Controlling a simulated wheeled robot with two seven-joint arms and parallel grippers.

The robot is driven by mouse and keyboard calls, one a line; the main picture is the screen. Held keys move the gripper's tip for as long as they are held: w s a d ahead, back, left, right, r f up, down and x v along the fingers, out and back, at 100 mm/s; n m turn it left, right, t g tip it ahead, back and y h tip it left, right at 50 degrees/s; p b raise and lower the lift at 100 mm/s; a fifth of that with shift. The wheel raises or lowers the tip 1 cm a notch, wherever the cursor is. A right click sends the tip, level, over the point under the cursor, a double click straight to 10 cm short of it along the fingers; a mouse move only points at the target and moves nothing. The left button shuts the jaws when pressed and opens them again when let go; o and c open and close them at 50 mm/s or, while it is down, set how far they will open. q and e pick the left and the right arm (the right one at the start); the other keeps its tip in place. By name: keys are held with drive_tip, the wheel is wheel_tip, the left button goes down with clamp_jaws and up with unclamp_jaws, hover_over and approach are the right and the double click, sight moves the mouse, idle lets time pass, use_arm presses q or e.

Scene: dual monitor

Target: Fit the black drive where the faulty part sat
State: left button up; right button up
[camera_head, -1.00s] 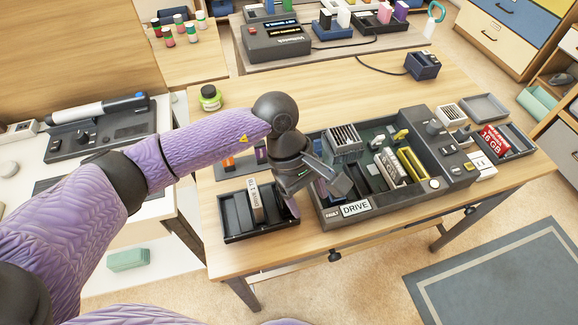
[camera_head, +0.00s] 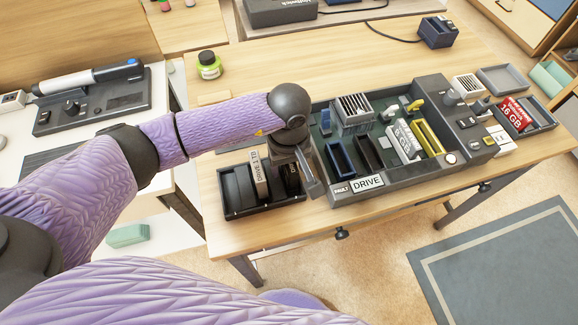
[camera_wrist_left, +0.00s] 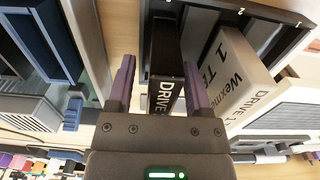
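In the head view my left gripper (camera_head: 300,180) is low over the right end of the black tray (camera_head: 262,212). The black drive (camera_head: 291,178) stands there, partly hidden by the gripper. In the left wrist view the black drive (camera_wrist_left: 164,70), marked DRIVE, stands between the two open fingers of my left gripper (camera_wrist_left: 158,85), with a gap visible on its left side. A pale 1 TB drive (camera_head: 260,176) stands beside it. The dark case (camera_head: 400,178) has a DRIVE label and a FAULT mark at its front. Near them are an empty-looking blue-rimmed slot (camera_head: 341,160) and dark slot (camera_head: 368,152). My right gripper is out of view.
The case also holds a grey finned block (camera_head: 353,113), a white module (camera_head: 404,140) and a yellow-rimmed slot (camera_head: 428,138). A red 16 GB module (camera_head: 516,114) lies in a tray at the right.

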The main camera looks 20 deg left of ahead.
use_arm(q)
drive_tip(key=c, duration=0.7)
clamp_jaws()
drive_tip(key=shift+r, duration=0.1)
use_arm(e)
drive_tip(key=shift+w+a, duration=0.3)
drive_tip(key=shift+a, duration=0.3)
